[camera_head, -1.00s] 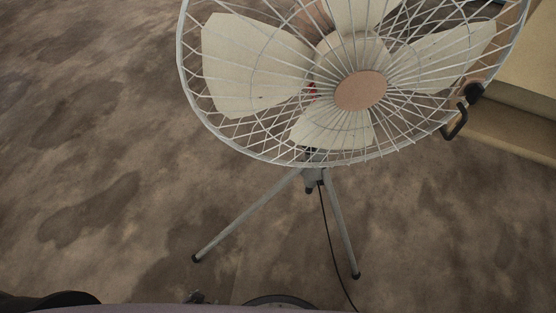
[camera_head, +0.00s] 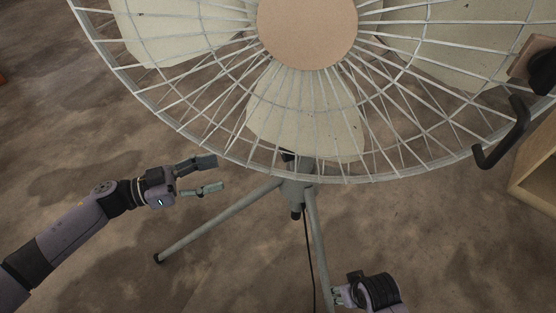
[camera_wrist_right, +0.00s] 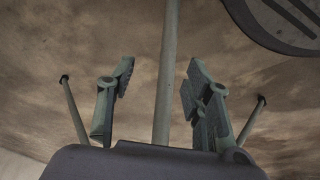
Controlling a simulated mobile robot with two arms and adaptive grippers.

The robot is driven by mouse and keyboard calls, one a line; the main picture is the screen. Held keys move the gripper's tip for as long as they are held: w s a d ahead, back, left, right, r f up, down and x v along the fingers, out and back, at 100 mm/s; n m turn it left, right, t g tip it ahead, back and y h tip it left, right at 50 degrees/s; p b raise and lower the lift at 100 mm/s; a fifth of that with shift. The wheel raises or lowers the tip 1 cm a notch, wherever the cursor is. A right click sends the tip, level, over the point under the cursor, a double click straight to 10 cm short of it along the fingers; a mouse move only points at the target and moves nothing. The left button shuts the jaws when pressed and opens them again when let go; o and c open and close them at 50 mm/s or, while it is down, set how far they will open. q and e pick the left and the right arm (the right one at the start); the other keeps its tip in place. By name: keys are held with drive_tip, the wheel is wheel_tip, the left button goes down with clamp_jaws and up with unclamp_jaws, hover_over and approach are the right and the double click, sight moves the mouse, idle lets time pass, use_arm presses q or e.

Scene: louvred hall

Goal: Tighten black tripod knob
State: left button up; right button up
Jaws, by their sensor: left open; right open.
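A tripod (camera_head: 215,222) stands under a large fan with a wire cage (camera_head: 225,155). A small black part (camera_head: 296,213) hangs at the bottom of its hub, and another dark part (camera_head: 288,156) sits just above the hub behind the cage rim; I cannot tell which is the knob. My left gripper (camera_head: 219,174) is open and empty, left of the hub, jaws pointing towards it. My right gripper (camera_head: 338,296) is open, low beside the front right leg. In the right wrist view, a grey pole (camera_wrist_right: 167,75) runs between its open fingers (camera_wrist_right: 160,76), with gaps both sides.
A wooden box (camera_head: 537,172) stands at the right edge. A black cable (camera_head: 309,255) hangs by the tripod. The brown floor is clear at left.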

use_arm(q)
drive_tip(key=b+x, duration=0.1)
drive_tip(key=x, duration=1.5)
drive_tip(key=shift+w+d, duration=0.2)
drive_tip(key=shift+d, duration=0.1)
use_arm(e)
wheel_tip(320, 180, up, 4)
drive_tip(key=shift+w+d+r, duration=0.1)
use_arm(q)
drive_tip(key=c, duration=1.1)
drive_tip(key=shift+c, duration=0.2)
drive_tip(key=shift+r, duration=0.1)
